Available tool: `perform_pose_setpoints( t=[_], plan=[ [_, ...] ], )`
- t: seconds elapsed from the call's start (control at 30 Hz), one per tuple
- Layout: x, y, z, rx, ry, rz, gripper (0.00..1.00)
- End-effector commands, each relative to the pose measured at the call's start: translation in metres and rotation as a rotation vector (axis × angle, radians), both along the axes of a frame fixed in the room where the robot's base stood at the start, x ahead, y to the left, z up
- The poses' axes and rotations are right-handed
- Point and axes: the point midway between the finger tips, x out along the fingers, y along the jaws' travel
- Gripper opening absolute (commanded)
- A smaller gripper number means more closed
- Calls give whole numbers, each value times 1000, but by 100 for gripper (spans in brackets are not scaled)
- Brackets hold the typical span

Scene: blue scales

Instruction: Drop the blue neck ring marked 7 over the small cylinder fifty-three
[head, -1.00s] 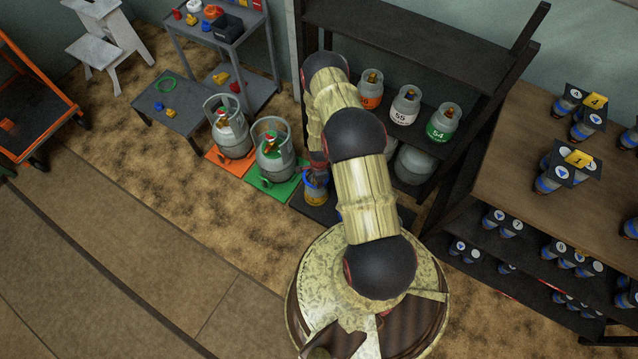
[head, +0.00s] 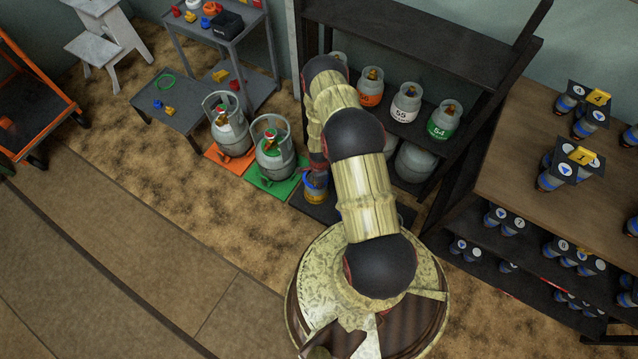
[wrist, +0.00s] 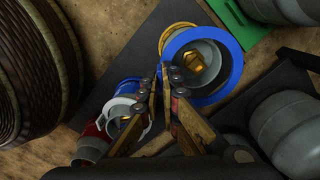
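In the wrist view a thick blue ring (wrist: 235,82) surrounds the top of a small grey cylinder with a brass valve (wrist: 193,62). A yellow-orange edge of the cylinder shows beyond the ring at upper left. My gripper (wrist: 164,74) has its fingertips close together at the ring's left rim, apparently pinching it. In the head view the blue ring (head: 316,181) sits at the top of the small cylinder with an orange band (head: 315,196), partly behind my arm. The numbers on ring and cylinder are not readable. I cannot tell whether the ring rests on the cylinder.
Another small cylinder with a blue and white collar (wrist: 126,112) stands close at lower left in the wrist view. Larger cylinders stand on a green mat (head: 262,183) and an orange mat (head: 222,160). A dark shelf (head: 420,40) holds several numbered cylinders. Open floor lies left.

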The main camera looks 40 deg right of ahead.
Motion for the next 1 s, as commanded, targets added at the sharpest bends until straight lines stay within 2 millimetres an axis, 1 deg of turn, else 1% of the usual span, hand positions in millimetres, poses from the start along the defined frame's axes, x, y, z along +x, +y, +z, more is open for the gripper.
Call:
perform_pose_setpoints(
  t=[1.0],
  plan=[
    [0,0,-28,0,0,0,0]
  ],
)
